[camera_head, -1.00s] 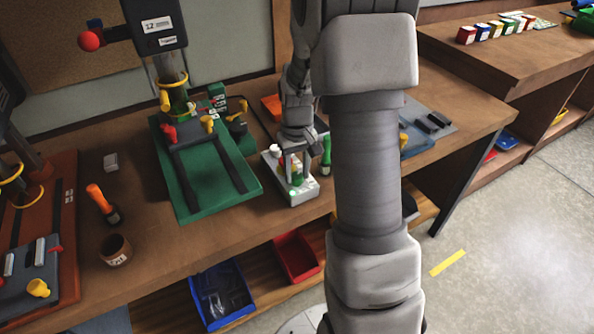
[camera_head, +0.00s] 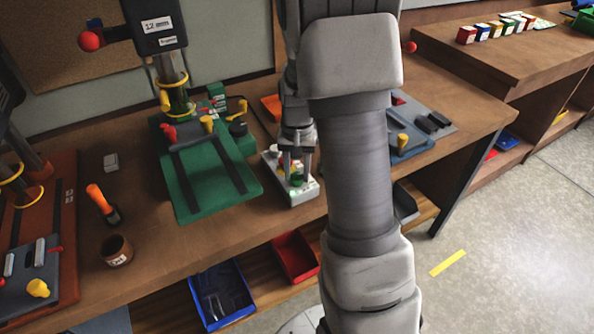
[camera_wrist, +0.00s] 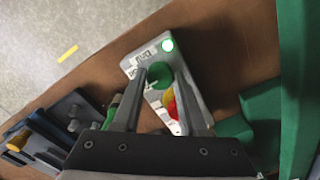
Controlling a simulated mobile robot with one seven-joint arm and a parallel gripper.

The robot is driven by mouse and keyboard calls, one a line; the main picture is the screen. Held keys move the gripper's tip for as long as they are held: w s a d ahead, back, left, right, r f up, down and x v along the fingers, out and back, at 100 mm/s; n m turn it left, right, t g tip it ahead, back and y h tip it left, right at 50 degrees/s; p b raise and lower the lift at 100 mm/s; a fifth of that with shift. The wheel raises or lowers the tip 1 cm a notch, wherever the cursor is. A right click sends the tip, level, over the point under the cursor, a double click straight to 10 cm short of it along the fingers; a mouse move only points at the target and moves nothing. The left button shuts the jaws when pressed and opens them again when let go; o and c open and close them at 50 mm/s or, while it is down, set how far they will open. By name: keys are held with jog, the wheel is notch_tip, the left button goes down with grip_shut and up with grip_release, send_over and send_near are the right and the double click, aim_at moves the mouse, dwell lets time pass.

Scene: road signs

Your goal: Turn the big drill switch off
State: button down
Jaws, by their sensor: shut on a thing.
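A grey-white switch box (camera_head: 303,192) stands near the bench's front edge, right of the green drill press base (camera_head: 225,185). The box also shows in the wrist view (camera_wrist: 139,60), with a lit green button (camera_wrist: 168,45), a round green knob (camera_wrist: 158,77) and a red and yellow part (camera_wrist: 172,104). My gripper (camera_head: 295,174) points down over the box. In the wrist view my gripper (camera_wrist: 160,74) has its fingers on either side of the green knob, shut on it. The fingers partly cover the knob and box face.
Another drill with a brown base (camera_head: 68,225) stands at the left. An orange-handled tool (camera_head: 101,203) and a brown cup (camera_head: 117,250) are on the bench. A blue-grey fixture (camera_head: 420,125) lies right of my arm. Blue (camera_head: 232,313) and red (camera_head: 307,265) bins sit below.

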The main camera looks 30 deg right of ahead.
aim_at(297, 176)
jog(key=m+p, duration=0.1)
jog(key=m, duration=0.5)
jog(key=shift+m, duration=0.4)
dwell(0.3)
jog(key=shift+c, duration=2.2)
grip_release()
notch_tip(297, 176, up, 18)
jog(key=p, duration=0.1)
jog(key=shift+f, duration=0.25)
jog(key=s+a+r+n+t, duration=0.2)
jog(key=s+a+n, duration=0.4)
jog(key=s, duration=0.3)
jog(key=s+a+r+n+t, duration=0.3)
jog(key=s+a+n, duration=0.3)
jog(key=s, duration=0.4)
jog(key=shift+r+n+t, duration=0.3)
jog(key=shift+r+n, duration=0.2)
jog(key=shift+n, duration=0.2)
